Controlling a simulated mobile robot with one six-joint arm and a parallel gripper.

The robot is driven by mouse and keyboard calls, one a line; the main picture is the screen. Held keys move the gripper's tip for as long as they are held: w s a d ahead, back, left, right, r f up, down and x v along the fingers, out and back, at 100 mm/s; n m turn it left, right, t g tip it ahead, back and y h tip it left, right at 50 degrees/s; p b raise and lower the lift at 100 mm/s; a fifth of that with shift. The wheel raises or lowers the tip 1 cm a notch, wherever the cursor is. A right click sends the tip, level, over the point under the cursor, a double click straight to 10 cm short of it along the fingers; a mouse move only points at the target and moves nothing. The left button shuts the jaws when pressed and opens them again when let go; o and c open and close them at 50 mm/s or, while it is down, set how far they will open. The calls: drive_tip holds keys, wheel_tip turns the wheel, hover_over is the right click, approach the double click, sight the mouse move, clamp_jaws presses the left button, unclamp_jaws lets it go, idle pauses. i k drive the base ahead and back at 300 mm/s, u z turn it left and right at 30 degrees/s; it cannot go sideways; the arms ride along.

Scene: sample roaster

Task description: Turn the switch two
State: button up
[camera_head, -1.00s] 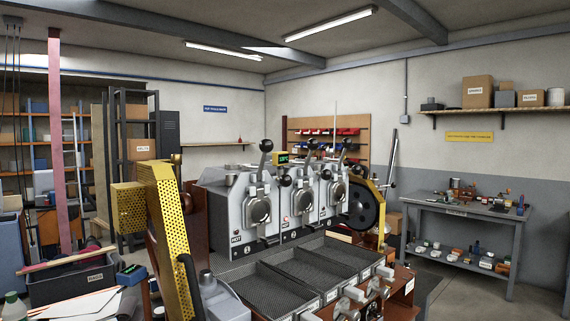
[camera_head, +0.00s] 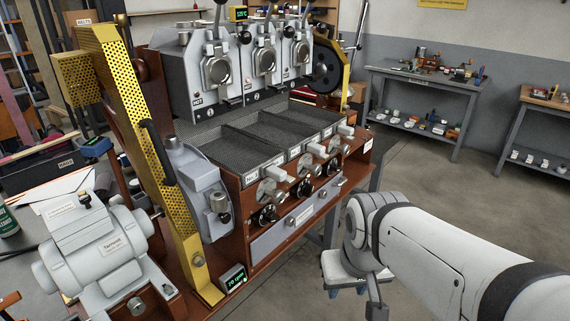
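The sample roaster has a row of three silver drum units (camera_head: 214,72) above mesh cooling trays (camera_head: 225,150). On its brown front panel, three black round knobs sit in a row, one below each tray: a left knob (camera_head: 265,216), a middle knob (camera_head: 304,189) and a right knob (camera_head: 329,167). The middle one appears to be switch two, but its label is too small to read. My gripper (camera_head: 346,289) hangs low at the right of the panel, apart from the knobs. Its bluish fingertips look spread, with nothing visible between them.
A yellow perforated guard (camera_head: 132,130) and a grey motor (camera_head: 105,245) stand at the left of the machine. A small green display (camera_head: 233,279) is at the lower front. Grey workbenches (camera_head: 415,90) stand behind at the right. The floor right of the machine is open.

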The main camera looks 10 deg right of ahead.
sight(308, 190)
drive_tip(key=k, duration=1.2)
drive_tip(key=z, duration=0.55)
drive_tip(key=i, duration=1.6)
drive_tip(key=u, duration=0.3)
